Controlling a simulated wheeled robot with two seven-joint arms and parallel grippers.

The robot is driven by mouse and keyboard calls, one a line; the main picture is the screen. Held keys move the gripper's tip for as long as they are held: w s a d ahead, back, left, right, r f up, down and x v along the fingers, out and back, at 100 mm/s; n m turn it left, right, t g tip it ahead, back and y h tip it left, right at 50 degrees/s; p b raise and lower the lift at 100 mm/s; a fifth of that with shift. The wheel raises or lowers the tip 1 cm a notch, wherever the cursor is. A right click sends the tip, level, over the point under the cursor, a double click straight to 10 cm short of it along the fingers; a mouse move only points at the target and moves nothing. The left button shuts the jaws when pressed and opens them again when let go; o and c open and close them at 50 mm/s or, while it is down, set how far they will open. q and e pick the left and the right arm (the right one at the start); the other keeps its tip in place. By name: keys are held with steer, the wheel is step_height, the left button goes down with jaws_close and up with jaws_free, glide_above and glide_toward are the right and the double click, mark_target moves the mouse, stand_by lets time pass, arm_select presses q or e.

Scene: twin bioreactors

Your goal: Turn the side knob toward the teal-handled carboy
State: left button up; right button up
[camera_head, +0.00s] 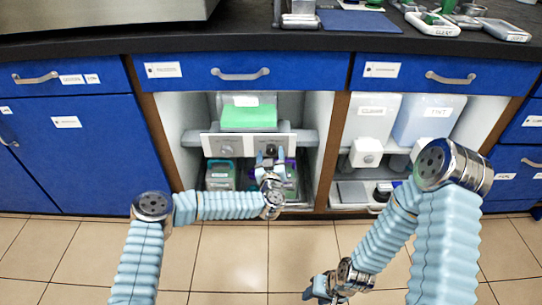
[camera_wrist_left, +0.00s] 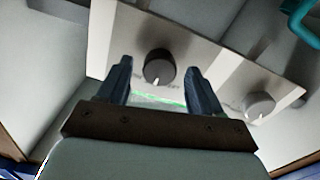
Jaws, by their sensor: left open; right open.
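A pale panel (camera_head: 247,144) in the open middle cabinet carries a dark round knob (camera_wrist_left: 159,66) and a light grey knob (camera_wrist_left: 260,106). The dark knob has a white pointer mark. The teal-handled carboy (camera_head: 220,172) stands below the panel at the left; its teal handle (camera_wrist_left: 300,22) shows at the upper right of the left wrist view. My left gripper (camera_head: 269,158) is open in front of the dark knob, with a finger on either side of it in the wrist view. Contact cannot be told. My right gripper (camera_head: 318,291) is open and low over the floor.
A carboy with a purple handle (camera_head: 291,173) stands below the panel, partly hidden by my left arm. A green-fronted box (camera_head: 249,117) sits above the panel. Cabinet side walls bound the opening. The tiled floor (camera_head: 215,262) is clear.

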arm_select(q)
steer(key=shift+w, duration=0.15)
steer(key=shift+c, duration=0.4)
steer(key=c, duration=1)
steer(key=shift+n, duration=0.3)
steer(key=n+b, duration=0.4)
steer(key=shift+f, duration=0.2)
steer(key=shift+r+n+b, duration=0.1)
steer(key=shift+n+b, duration=1.4)
steer(key=shift+n, duration=0.7)
